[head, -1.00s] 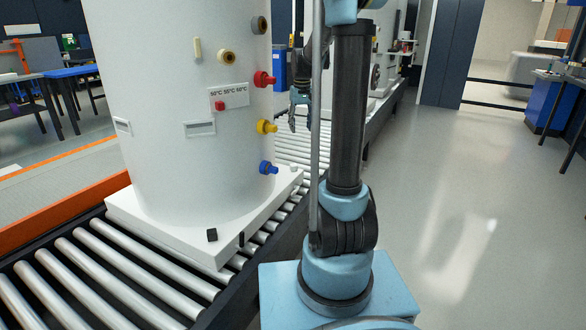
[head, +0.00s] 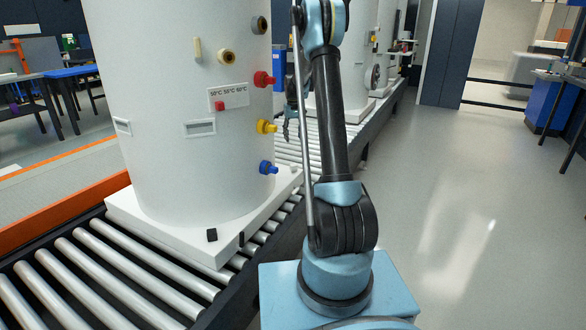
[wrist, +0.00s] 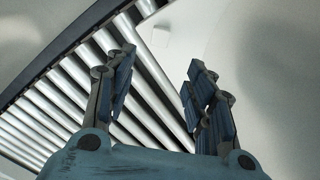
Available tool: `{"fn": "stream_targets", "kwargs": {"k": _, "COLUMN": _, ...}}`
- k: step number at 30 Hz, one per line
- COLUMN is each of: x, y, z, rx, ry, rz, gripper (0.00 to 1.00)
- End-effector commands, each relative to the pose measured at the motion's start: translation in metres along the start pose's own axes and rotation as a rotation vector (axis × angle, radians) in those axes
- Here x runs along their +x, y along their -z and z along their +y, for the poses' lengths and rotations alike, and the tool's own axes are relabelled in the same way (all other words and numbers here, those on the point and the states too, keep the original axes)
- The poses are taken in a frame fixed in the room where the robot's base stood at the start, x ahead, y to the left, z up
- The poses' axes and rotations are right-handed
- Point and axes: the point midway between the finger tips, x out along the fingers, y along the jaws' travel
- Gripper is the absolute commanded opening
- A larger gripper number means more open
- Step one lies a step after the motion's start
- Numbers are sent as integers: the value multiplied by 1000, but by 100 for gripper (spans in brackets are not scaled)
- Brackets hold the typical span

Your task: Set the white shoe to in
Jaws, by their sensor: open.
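A small white block (head: 293,169), which looks like the white shoe, sits on the right corner of the tank's white base (head: 180,238). How far in or out it is set I cannot tell. My gripper (head: 291,130) is beyond and above that corner in the head view, partly hidden by my arm. In the wrist view my gripper (wrist: 162,85) is open and empty. Its blue fingers are spread, with rollers and a pale surface behind them.
The tall white tank (head: 165,100) stands on the roller conveyor (head: 75,260). Red (head: 263,79), yellow (head: 266,127) and blue (head: 268,168) fittings stick out on its right side. A black block (head: 212,235) is at the base's front. The floor at right (head: 450,200) is clear.

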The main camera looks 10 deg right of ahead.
Motion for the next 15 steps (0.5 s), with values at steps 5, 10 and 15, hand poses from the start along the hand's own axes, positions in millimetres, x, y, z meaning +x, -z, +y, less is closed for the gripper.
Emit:
{"fn": "stream_targets", "kwargs": {"k": 5, "x": 24, "y": 0, "z": 0, "rx": 0, "ry": 0, "rz": 0, "gripper": 49}}
{"fn": "stream_targets", "kwargs": {"k": 10, "x": 54, "y": 0, "z": 0, "rx": 0, "ry": 0, "rz": 0, "gripper": 49}}
{"fn": "stream_targets", "kwargs": {"k": 15, "x": 84, "y": 0, "z": 0, "rx": 0, "ry": 0, "rz": 0, "gripper": 49}}
